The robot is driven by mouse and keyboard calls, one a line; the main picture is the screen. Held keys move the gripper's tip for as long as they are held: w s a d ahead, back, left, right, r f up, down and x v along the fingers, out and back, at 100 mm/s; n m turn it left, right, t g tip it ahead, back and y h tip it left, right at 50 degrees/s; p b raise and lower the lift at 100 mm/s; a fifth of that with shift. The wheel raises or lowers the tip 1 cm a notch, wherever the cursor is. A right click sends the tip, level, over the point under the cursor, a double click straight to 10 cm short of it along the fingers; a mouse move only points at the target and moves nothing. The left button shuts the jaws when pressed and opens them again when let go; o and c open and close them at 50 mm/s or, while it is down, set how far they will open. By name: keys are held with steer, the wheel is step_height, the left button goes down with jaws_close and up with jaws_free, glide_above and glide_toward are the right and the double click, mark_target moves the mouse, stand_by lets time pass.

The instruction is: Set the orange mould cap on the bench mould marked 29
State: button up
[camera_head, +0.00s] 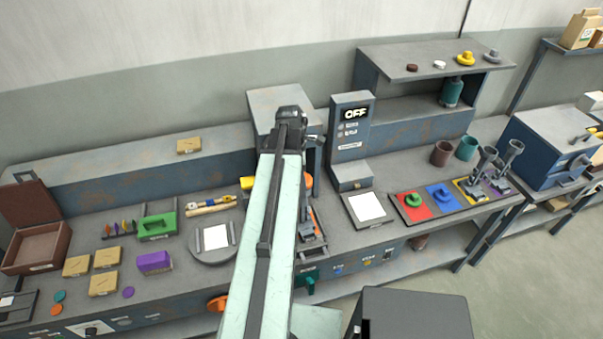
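My arm reaches up the middle of the view, and my gripper (290,120) is at its far end by the grey cabinet on the bench. Its fingers are hidden, so I cannot see whether it holds anything. An orange piece (308,181) shows just right of my arm, partly hidden; I cannot tell if it is the mould cap. Another orange rounded piece (217,303) shows at the bench's front edge, left of my arm. No marking 29 can be read on any mould, and part of the bench is hidden behind my arm.
A post with an "OFF" display (352,125) stands right of my gripper. Red (411,207) and blue (442,197) squares hold green and blue knobbed caps. A shelf (435,58) carries a yellow cap (465,59) and a grey one. Tools and boxes lie at left.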

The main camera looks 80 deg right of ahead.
steer(key=shift+f+b, duration=0.65)
steer(key=o, duration=1.1)
steer(key=r+p, duration=0.5)
steer(key=shift+w+r+p, duration=0.25)
steer(key=shift+r+p, duration=0.15)
steer(key=r+p, duration=0.3)
steer(key=w+r+p, duration=0.1)
steer(key=r+p, duration=0.1)
steer(key=shift+a+r, duration=0.15)
steer(key=shift+r, duration=0.05)
steer(key=shift+f, duration=0.1)
